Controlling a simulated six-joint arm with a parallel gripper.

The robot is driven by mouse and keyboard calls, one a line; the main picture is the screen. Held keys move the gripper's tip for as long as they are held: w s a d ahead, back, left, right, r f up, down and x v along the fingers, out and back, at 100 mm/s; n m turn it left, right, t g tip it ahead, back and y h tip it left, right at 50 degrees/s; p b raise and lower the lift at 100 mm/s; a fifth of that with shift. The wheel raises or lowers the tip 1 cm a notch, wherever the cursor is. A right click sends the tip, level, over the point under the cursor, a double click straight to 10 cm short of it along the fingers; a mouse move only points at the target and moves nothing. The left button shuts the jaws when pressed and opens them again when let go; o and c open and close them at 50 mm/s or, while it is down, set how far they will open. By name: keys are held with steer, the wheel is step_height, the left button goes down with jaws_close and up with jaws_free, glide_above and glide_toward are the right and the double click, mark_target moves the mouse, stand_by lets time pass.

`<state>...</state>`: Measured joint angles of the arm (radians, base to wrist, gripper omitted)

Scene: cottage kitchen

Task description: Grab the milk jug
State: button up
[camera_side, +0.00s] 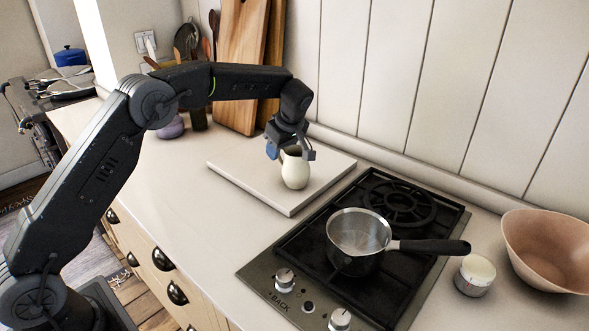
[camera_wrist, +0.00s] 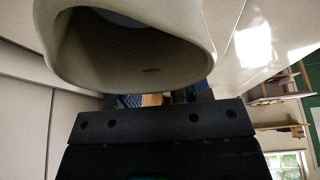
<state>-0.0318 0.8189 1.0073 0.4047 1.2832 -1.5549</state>
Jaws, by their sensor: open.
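The milk jug (camera_side: 295,172) is a small cream-white rounded jug standing upright on a pale square board. In the wrist view the jug (camera_wrist: 215,50) is very close, with its wide rim and opening filling the upper middle. My gripper (camera_side: 290,153) is open at the jug's top in the side view, with one finger on each side of it. I cannot tell whether the fingers touch the jug. Part of the jug's upper body is hidden behind my gripper.
The pale board (camera_side: 232,170) lies on the counter. A black gas hob (camera_side: 320,245) is in front and to the right, with a saucepan (camera_side: 358,240) on it, handle pointing right. A small white pot (camera_side: 475,274) and a pink bowl (camera_side: 548,250) stand right. Wooden cutting boards (camera_side: 238,60) lean behind.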

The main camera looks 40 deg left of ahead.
jaws_close()
stand_by(0.4)
